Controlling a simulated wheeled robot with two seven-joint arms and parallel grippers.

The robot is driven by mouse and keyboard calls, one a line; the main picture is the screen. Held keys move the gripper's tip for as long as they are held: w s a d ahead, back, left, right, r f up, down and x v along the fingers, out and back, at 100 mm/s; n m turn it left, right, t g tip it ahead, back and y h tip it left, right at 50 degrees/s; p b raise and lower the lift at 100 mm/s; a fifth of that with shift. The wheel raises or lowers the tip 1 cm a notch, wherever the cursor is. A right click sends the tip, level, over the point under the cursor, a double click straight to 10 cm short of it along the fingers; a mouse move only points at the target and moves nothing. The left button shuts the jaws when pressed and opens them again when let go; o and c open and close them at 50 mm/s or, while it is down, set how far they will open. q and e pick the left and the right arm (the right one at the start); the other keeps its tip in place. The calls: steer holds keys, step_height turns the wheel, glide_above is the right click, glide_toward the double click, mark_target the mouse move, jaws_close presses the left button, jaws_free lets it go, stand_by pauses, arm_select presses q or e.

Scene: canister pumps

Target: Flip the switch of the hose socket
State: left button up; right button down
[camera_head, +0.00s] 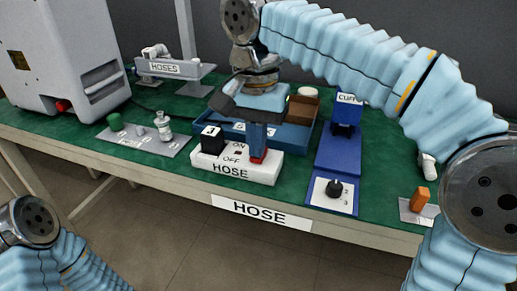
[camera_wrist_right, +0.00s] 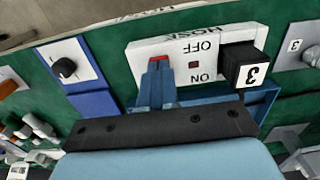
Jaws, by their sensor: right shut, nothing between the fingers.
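The hose socket (camera_head: 232,171) is a white block marked HOSE, ON and OFF, on the green table top near its front edge. It also shows in the right wrist view (camera_wrist_right: 215,54). A black plug (camera_head: 212,139) stands in its left end; the wrist view shows a 3 on the plug (camera_wrist_right: 242,66). The red switch (camera_head: 258,158) is at the right end, partly hidden by my fingers; a red strip of it shows in the wrist view (camera_wrist_right: 158,58). My right gripper (camera_head: 257,150) is shut and empty, pointing down with its fingertips at the switch, seemingly touching it. My left gripper is out of view.
A blue tray (camera_head: 292,137) lies right behind the socket. A blue CUFF stand (camera_head: 338,152) with a black knob (camera_head: 333,188) is to the right. A grey plate (camera_head: 172,144) with small bottles lies left. The HOSES rack (camera_head: 190,72) and a white machine (camera_head: 62,50) stand behind.

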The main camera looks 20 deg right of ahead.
step_height(320, 180, up, 5)
steer(key=p, duration=0.4)
steer(key=shift+p, duration=0.4)
steer(key=shift+r, duration=0.9)
